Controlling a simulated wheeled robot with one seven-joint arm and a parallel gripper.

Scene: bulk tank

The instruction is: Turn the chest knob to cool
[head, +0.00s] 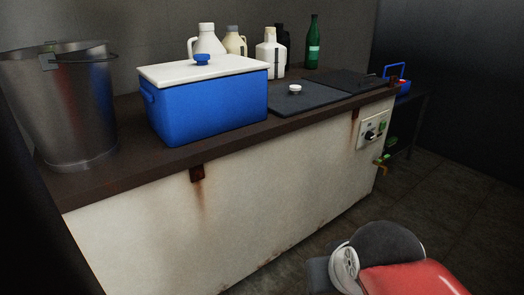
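The chest is a long cream-white unit (270,190) with a dark top and rust streaks on its front. A pale control panel (376,122) sits at the upper right end of its front. The black knob (370,135) is on that panel, with a green part (383,128) beside it. The knob's markings and pointer are too small to read. Parts of my arm, grey, white and red, show at the lower right, well apart from the panel. My gripper itself is not in view.
A metal bucket (70,110), a blue box with white lid (205,105), several bottles and dark lids (310,97) are on the chest top. A brass tap with green handle (383,160) juts out below the panel. Floor (440,190) to the right is clear.

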